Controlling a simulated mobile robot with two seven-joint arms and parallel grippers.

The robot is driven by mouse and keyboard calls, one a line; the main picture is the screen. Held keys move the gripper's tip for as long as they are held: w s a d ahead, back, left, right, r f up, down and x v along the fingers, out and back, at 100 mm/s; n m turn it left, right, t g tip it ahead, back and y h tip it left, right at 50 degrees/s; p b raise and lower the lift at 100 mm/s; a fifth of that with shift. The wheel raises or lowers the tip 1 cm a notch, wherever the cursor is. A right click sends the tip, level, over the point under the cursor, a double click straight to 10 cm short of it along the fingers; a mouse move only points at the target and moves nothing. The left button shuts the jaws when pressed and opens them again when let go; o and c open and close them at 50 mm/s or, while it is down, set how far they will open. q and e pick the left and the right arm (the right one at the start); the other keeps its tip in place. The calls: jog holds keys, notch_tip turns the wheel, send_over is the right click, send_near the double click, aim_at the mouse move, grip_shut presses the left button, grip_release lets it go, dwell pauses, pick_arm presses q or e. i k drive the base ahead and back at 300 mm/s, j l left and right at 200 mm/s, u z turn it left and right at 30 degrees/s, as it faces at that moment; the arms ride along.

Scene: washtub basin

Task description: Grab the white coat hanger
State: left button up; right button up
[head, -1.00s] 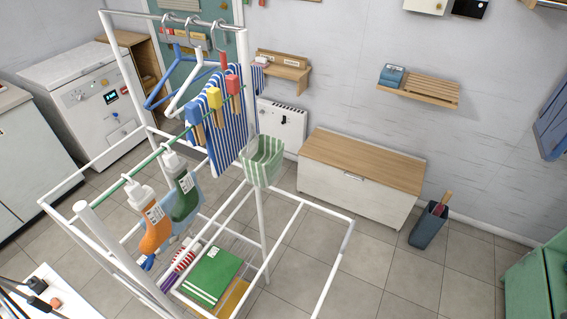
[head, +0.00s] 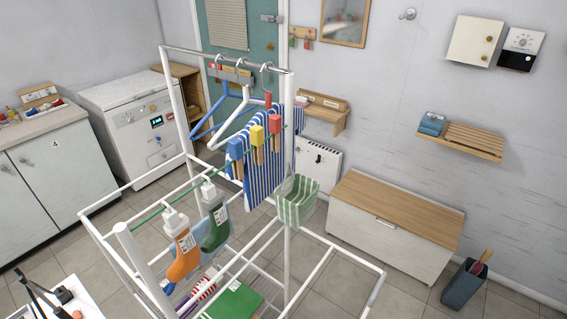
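The white coat hanger (head: 229,121) hangs from the top rail (head: 225,60) of the white drying rack, at its upper part. A blue hanger (head: 206,117) hangs beside it on the left, and the two overlap in the view. The white hanger's right end is partly hidden near the blue-and-white striped cloth (head: 263,165).
Blue, yellow and red pegs (head: 257,134) sit on a green line by the cloth. Orange and green socks (head: 184,255) hang in front. A striped basket (head: 298,200) is on the rack. A washing machine (head: 140,125) stands behind left. Open floor lies right of the rack.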

aim_at(246, 100)
jog(key=u, duration=0.95)
jog(key=i+u, duration=0.1)
jog(key=u, duration=1.85)
jog(key=l+u, duration=0.15)
jog(key=u, duration=0.8)
jog(key=l+u, duration=0.1)
jog(key=u, duration=2.8)
jog(key=k+u, duration=0.15)
jog(key=u, duration=0.85)
jog(key=j+u, duration=0.1)
jog(key=u, duration=0.4)
jog(key=k+j+u, duration=0.1)
jog(key=u, duration=0.4)
jog(key=j+u, duration=0.1)
jog(key=u, duration=0.4)
jog(key=j+z, duration=0.15)
jog(key=j, duration=0.6)
jog(key=j+z, duration=0.15)
jog(key=j, duration=0.6)
jog(key=k+j+z, duration=0.15)
jog(key=j, duration=0.55)
jog(key=j+z, duration=0.2)
jog(key=j, duration=2.6)
